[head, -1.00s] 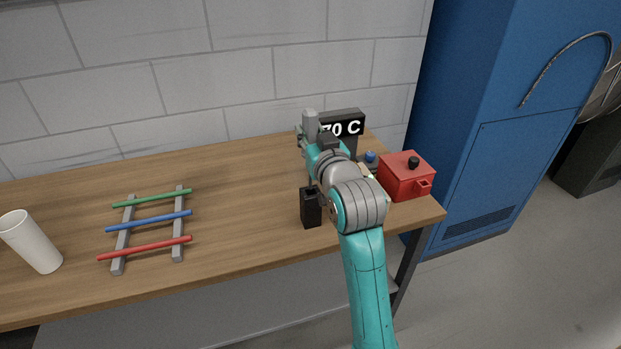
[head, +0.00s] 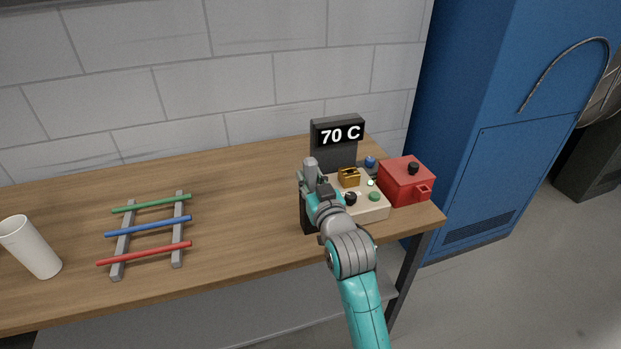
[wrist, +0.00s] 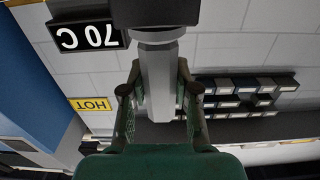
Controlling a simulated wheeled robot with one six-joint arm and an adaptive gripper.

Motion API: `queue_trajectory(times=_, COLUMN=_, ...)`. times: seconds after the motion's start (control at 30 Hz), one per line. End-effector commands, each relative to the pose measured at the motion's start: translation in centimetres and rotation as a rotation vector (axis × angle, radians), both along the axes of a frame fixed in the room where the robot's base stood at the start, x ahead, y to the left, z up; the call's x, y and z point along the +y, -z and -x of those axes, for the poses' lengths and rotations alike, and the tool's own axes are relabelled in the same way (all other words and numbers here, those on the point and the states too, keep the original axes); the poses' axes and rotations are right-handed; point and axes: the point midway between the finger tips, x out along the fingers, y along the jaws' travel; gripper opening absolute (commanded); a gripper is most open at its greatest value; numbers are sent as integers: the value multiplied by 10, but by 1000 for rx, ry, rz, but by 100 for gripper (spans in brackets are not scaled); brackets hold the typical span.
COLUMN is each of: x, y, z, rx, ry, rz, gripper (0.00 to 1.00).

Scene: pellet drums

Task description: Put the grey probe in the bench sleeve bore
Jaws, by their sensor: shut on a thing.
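The grey probe (head: 310,170) stands roughly upright in my gripper (head: 311,184), which is shut on it. In the wrist view, the probe's pale handle (wrist: 158,78) lies between the two fingers of my gripper (wrist: 160,92). The bench sleeve, a black block (head: 306,218), stands on the bench under my gripper, partly covered by my arm. It also shows as a dark block (wrist: 155,12) at the top of the wrist view. The probe's collar lies right at this block. The bore and the probe's lower end are hidden, so I cannot tell how deep it sits.
A beige control box (head: 374,208) with a black "70 C" display (head: 338,133) stands right of the sleeve, beside a red box (head: 406,182). A rack with coloured rods (head: 148,227) and a white cup (head: 30,248) are at left. The bench between is clear.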

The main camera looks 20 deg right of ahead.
Motion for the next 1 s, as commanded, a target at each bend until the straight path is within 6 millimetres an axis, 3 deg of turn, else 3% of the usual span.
queue_trajectory(times=0.2, x=0, y=4, z=0, rx=1, ry=0, rz=0, gripper=0)
queue_trajectory(times=0.23, x=0, y=4, z=0, rx=1, ry=0, rz=0, gripper=35)
queue_trajectory(times=0.3, x=0, y=3, z=0, rx=1, ry=0, rz=0, gripper=52)
queue_trajectory(times=0.33, x=0, y=3, z=0, rx=1, ry=0, rz=0, gripper=55)
queue_trajectory(times=0.73, x=0, y=5, z=6, rx=2, ry=0, rz=0, gripper=55)
queue_trajectory(times=1.0, x=3, y=3, z=51, rx=1, ry=-1, rz=0, gripper=55)
